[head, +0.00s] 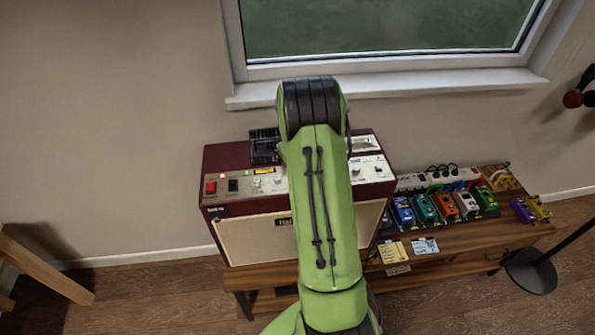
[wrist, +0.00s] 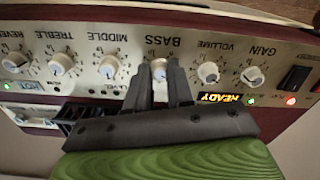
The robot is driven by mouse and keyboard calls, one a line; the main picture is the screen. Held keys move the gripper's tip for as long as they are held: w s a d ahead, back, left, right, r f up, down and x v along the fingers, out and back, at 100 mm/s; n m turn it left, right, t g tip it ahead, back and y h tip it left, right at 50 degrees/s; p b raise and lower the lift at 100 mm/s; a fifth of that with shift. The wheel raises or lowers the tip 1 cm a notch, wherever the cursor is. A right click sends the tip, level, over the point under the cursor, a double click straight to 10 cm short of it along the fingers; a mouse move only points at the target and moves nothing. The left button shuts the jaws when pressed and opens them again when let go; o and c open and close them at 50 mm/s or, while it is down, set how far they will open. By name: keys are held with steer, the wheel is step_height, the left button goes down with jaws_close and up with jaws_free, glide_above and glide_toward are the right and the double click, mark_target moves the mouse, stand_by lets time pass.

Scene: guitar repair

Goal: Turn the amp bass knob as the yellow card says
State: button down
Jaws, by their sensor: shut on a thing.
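The maroon amp (head: 222,158) stands on a low wooden bench, with its cream control panel on top. In the wrist view the panel (wrist: 215,50) appears upside down, with its printed labels legible. The white bass knob (wrist: 158,66) sits under the BASS label, between the two dark fingers of my gripper (wrist: 159,82), which is shut on it. The fingers hide part of the knob, so I cannot read its pointer. In the head view my green arm hides the gripper and the bass knob. The yellow card (head: 391,252) lies on the bench's front; its writing is too small to read.
In the wrist view the volume knob (wrist: 208,73) and middle knob (wrist: 109,66) flank the bass knob closely. A lit READY display (wrist: 220,98) is nearby. A blue card (head: 425,246) and several coloured pedals (head: 445,206) are on the bench (head: 480,238).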

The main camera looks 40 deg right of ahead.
steer(key=shift+w, duration=0.1)
steer(key=c, duration=1)
jaws_free()
steer(key=shift+r, duration=0.1)
step_height(320, 180, up, 16)
steer(key=p, duration=0.1)
steer(key=shift+f, duration=0.2)
